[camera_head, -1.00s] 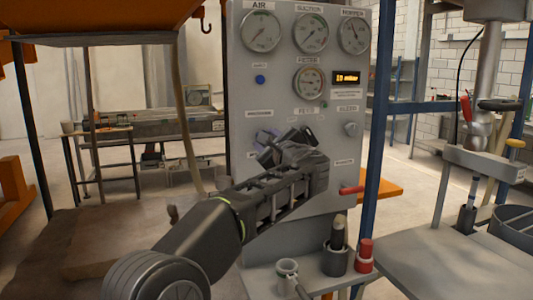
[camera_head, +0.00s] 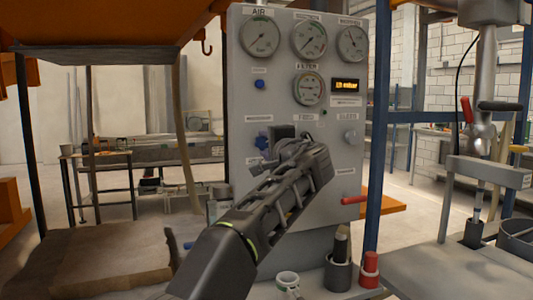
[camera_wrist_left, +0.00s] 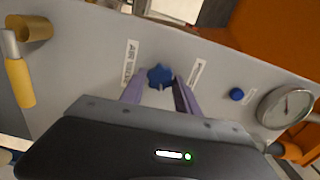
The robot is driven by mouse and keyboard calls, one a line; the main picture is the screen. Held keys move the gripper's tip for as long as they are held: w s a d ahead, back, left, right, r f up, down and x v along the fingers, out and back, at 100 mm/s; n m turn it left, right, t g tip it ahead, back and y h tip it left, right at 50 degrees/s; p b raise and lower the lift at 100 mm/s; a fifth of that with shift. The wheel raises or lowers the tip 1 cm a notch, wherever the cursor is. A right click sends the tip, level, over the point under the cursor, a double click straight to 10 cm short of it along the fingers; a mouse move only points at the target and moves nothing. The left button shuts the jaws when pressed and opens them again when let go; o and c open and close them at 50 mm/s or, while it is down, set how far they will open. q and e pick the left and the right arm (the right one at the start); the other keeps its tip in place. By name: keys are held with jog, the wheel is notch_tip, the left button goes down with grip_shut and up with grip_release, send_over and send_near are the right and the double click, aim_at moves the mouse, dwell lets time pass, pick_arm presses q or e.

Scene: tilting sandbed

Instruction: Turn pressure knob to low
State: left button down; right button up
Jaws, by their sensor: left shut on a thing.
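The grey control panel (camera_head: 350,185) stands in front of me with a blue star-shaped knob (camera_head: 262,141) low on its left side. My left gripper (camera_head: 274,143) reaches the panel at this knob and hides part of it. In the left wrist view, the blue knob (camera_wrist_left: 160,76) sits between the two purple fingers of my left gripper (camera_wrist_left: 158,84), which is shut on it. The labels beside the knob are too small to read surely, and its setting cannot be told. My right gripper is not in view.
Several gauges, a small blue button (camera_head: 260,84) and a lit display (camera_head: 346,85) are on the panel. A grey knob (camera_head: 350,136) and a red lever (camera_head: 354,200) are at its right.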

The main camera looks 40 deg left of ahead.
pick_arm(q)
jog(key=n+b, duration=0.1)
jog(key=n, duration=0.2)
jog(key=shift+f+n+b, duration=0.15)
jog(key=shift+n+b, duration=0.25)
jog(key=n+b, duration=0.1)
jog(key=n, duration=0.2)
jog(key=shift+n, duration=0.3)
jog(key=n+b, duration=0.1)
jog(key=n, duration=0.2)
jog(key=shift+n+b, duration=0.6)
jog(key=shift+n, duration=1.1)
jog(key=shift+r, duration=0.2)
jog(key=c, duration=0.9)
grip_release()
